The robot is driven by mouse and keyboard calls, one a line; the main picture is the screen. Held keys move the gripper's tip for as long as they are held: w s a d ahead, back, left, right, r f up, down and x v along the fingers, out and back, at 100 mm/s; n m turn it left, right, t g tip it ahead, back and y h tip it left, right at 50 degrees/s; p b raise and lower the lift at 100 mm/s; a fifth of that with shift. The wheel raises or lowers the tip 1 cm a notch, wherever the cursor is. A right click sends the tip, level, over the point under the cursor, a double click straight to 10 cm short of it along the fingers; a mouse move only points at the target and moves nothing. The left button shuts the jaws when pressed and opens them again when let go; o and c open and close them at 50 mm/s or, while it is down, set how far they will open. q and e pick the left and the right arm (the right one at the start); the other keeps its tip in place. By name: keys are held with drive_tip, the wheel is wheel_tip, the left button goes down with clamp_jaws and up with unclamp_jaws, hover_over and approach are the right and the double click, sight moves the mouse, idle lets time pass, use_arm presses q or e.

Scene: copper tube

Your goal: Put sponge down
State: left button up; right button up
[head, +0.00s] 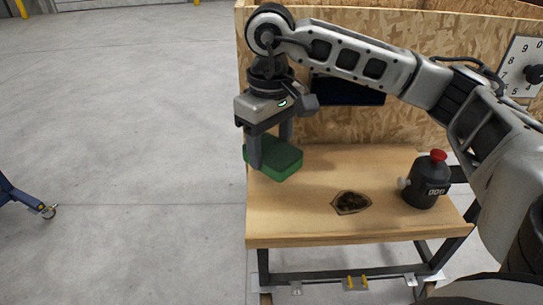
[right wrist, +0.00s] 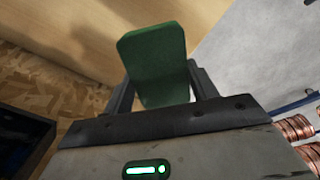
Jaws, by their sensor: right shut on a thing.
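A green sponge (head: 283,162) is at the back left corner of the wooden table (head: 290,222) in the head view. My right gripper (head: 270,155) comes down over it from above and is shut on it. In the right wrist view the sponge (right wrist: 155,62) sits between the two fingers of the gripper (right wrist: 160,85). Whether the sponge touches the table top or hangs just above it, I cannot tell. My left gripper does not show.
A dark canister with a red knob (head: 425,182) stands at the table's right. A dark, jagged-edged hole or burnt patch (head: 351,203) is at the middle front. A chipboard wall (head: 400,122) rises behind. Copper coils (right wrist: 297,128) show in the right wrist view.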

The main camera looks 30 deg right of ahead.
sight(271, 144)
drive_tip(key=shift+w+d+f, duration=0.15)
drive_tip(key=shift+f, duration=0.1)
drive_tip(key=f, duration=0.1)
drive_tip(key=f+p, duration=0.1)
drive_tip(key=f, duration=0.1)
drive_tip(key=shift+w+d+f, duration=0.1)
drive_tip(key=shift+w+d, duration=0.1)
drive_tip(key=shift+f, duration=0.5)
drive_tip(key=o, duration=0.9)
drive_tip(key=shift+r, duration=0.4)
drive_tip(key=shift+w+r, duration=0.1)
drive_tip(key=shift+r, duration=0.25)
wheel_tip(271, 144, up, 10)
drive_tip(key=shift+f+b, duration=0.1)
drive_tip(key=shift+b, duration=0.4)
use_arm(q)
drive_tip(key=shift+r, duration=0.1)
use_arm(e)
drive_tip(key=shift+r, duration=0.65)
